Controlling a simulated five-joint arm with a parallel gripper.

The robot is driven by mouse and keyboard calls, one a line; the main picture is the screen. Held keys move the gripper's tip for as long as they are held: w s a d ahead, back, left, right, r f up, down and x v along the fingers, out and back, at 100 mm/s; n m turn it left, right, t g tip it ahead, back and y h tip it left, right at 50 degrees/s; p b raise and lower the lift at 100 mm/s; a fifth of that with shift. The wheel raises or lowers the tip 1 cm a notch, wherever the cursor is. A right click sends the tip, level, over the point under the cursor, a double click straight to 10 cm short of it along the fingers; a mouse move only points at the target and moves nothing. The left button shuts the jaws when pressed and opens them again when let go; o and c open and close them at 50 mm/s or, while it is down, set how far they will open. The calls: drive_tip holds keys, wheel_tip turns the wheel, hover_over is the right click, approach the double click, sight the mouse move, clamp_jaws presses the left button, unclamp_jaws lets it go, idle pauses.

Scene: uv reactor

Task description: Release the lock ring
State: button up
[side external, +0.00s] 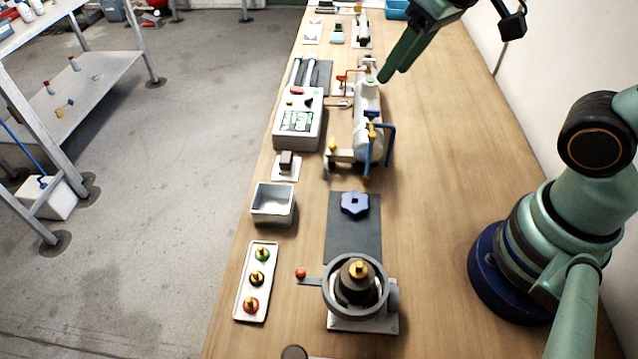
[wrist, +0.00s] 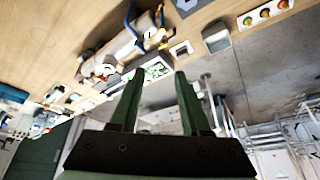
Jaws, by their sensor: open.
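A grey ring (side external: 326,272) surrounds a dark, brass-topped core (side external: 356,285) on a pale base at the near end of the bench. A lever with a red ball (side external: 300,273) sticks out to its left. I take this ring to be the lock ring, but cannot be sure. A white cylindrical reactor (side external: 367,110) with blue and orange handles lies farther back; it also shows in the wrist view (wrist: 118,52). My gripper (side external: 393,74) is open and empty, raised near the reactor's far end. Its two green fingers stand apart in the wrist view (wrist: 158,76).
A blue star knob (side external: 354,204) lies on a dark mat (side external: 341,236). A grey bin (side external: 273,217), a tray (side external: 247,307) with three coloured knobs and a meter box (side external: 291,137) line the left edge. The bench's right side is mostly clear. A wall stands to the right.

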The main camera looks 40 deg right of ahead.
drive_tip(key=s+a+f+n+g, duration=0.1)
drive_tip(key=a+f+n+g, duration=0.15)
drive_tip(key=a, duration=1.05)
drive_tip(key=n+g, duration=0.1)
drive_tip(key=g, duration=0.1)
approach(301, 271)
drive_tip(key=shift+h, duration=0.4)
drive_tip(key=f, duration=0.8)
drive_tip(key=shift+w+a+f, duration=0.2)
drive_tip(key=shift+a+f, duration=0.15)
drive_tip(key=shift+f, duration=0.05)
clamp_jaws()
drive_tip(key=shift+r, duration=0.1)
